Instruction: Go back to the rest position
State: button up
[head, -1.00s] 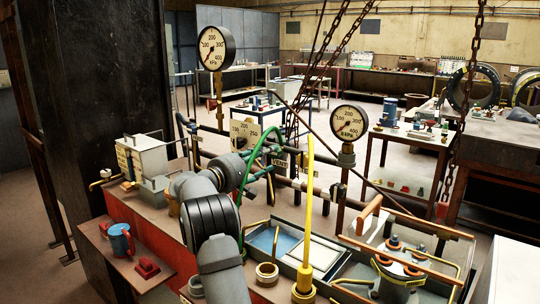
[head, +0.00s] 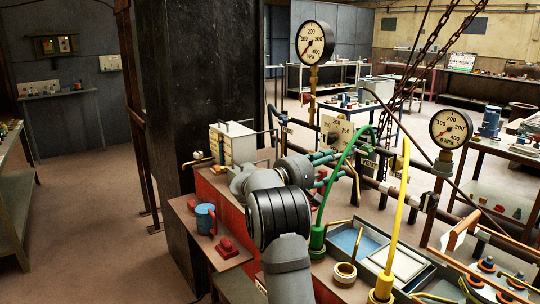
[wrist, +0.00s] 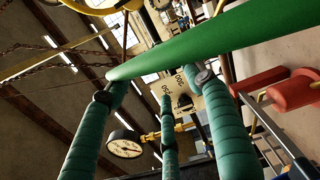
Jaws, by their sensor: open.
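My gripper (head: 338,166) has teal ribbed fingers and is at the end of my grey arm, above the bench. It is open, with nothing seen held. In the wrist view the spread fingers (wrist: 160,85) point away from the camera. A thick green tube (wrist: 210,50) crosses over their tips there; I cannot tell whether it touches them. No rest position is marked in view.
Pressure gauges (head: 315,42) (head: 451,128) stand on pipes behind the gripper. A yellow hose (head: 397,215) rises to the right. A blue mug (head: 205,218) sits on the left ledge. A dark column (head: 200,75) stands behind. Open floor (head: 85,220) lies left.

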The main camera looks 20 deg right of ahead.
aim_at(363, 152)
jog(key=x, duration=1.1)
jog(key=shift+d, duration=0.4)
jog(key=shift+a, duration=0.1)
jog(key=shift+m, duration=0.3)
